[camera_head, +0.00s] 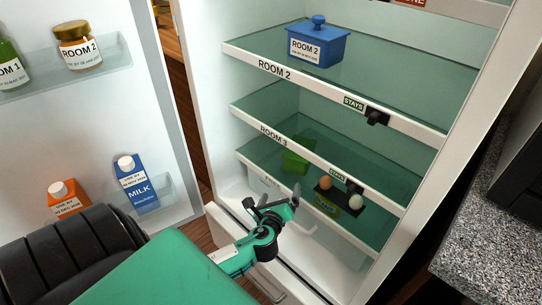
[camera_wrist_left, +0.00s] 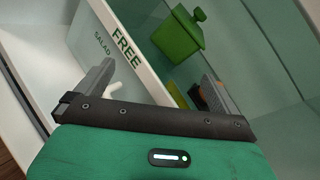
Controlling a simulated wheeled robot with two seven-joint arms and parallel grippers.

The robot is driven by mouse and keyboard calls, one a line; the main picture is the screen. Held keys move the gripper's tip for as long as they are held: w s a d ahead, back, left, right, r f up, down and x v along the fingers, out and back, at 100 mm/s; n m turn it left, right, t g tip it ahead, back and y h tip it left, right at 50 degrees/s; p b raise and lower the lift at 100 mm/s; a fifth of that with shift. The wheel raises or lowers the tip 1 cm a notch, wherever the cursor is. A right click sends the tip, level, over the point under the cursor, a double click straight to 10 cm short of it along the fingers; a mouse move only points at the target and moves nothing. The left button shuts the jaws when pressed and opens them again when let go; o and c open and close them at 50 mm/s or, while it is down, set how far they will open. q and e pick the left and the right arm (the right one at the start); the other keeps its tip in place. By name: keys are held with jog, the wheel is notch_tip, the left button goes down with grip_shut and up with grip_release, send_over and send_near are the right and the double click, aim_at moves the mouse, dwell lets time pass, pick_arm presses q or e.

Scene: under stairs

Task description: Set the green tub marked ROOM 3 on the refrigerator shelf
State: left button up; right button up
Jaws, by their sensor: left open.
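The green tub (camera_head: 296,164) with a knobbed lid shows low in the refrigerator, behind and below the front strip marked ROOM 3 (camera_head: 273,136). My left gripper (camera_head: 282,205) is open and empty in front of the low part of the refrigerator, apart from the tub. In its wrist view the fingers (camera_wrist_left: 155,85) are spread, with the tub beyond them. My right gripper is out of view.
A blue ROOM 2 tub (camera_head: 318,46) stands on the shelf above. A dark tray (camera_head: 338,190) with eggs sits right of the green tub. The open door (camera_head: 100,130) with jar and cartons is at left. A speckled counter (camera_head: 490,220) is at right.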

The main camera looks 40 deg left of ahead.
pick_arm(q)
jog(key=s+d+n+g+h, duration=0.2)
jog(key=s+d+n+g, duration=0.1)
jog(key=s+d+n, duration=0.2)
jog(key=s+d+f+n+g+h, duration=0.1)
jog(key=s+d+n+g+h, duration=0.2)
jog(key=s+n, duration=0.6)
jog(key=s+d+f+n+g+h, duration=0.1)
jog(key=s+d+n+g, duration=0.3)
jog(key=s+d+n, duration=0.4)
jog(key=s+h, duration=0.1)
jog(key=s, duration=0.2)
jog(key=shift+h, duration=0.4)
